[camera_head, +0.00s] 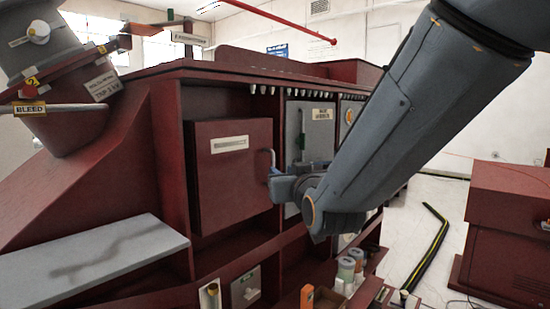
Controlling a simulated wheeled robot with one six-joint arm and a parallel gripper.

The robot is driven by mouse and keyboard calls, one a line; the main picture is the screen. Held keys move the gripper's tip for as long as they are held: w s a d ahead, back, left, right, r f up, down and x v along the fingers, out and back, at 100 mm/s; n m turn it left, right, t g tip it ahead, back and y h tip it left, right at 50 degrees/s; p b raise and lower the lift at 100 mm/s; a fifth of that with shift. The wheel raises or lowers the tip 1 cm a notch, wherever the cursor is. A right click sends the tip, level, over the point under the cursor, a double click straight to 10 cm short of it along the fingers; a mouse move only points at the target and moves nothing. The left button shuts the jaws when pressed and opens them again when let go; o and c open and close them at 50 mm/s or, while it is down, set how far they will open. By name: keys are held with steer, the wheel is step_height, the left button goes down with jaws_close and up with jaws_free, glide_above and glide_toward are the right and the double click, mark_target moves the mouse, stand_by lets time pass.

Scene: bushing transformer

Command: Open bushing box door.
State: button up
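A dark red box door (226,178) with a pale label (229,144) near its top is at the centre left in the head view. It stands upright in the red cabinet frame and looks closed. My gripper (274,174) is at the right side of this door, at the lower part of the handle. Its small fingertips overlap the handle in the picture. I cannot tell whether they grip it, touch it or are apart from it.
A grey panel (310,130) with a green handle is just right of the door. Below are several cans (346,269), an orange item (307,297) and a grey switch plate (246,288). A grey ledge (90,262) juts out at lower left. Floor shows at right.

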mark_target(273, 162)
steer(key=shift+w+a+r+p, duration=0.15)
steer(key=shift+w+a+p, duration=0.2)
steer(key=shift+w, duration=0.95)
steer(key=shift+w+a+r+p, duration=0.15)
steer(key=shift+w+a+p, duration=0.2)
steer(key=shift+w, duration=0.9)
steer(key=shift+w+a+r+p, duration=0.2)
steer(key=shift+w+p, duration=0.2)
steer(key=shift+w, duration=0.9)
steer(key=shift+c, duration=0.4)
jaws_close()
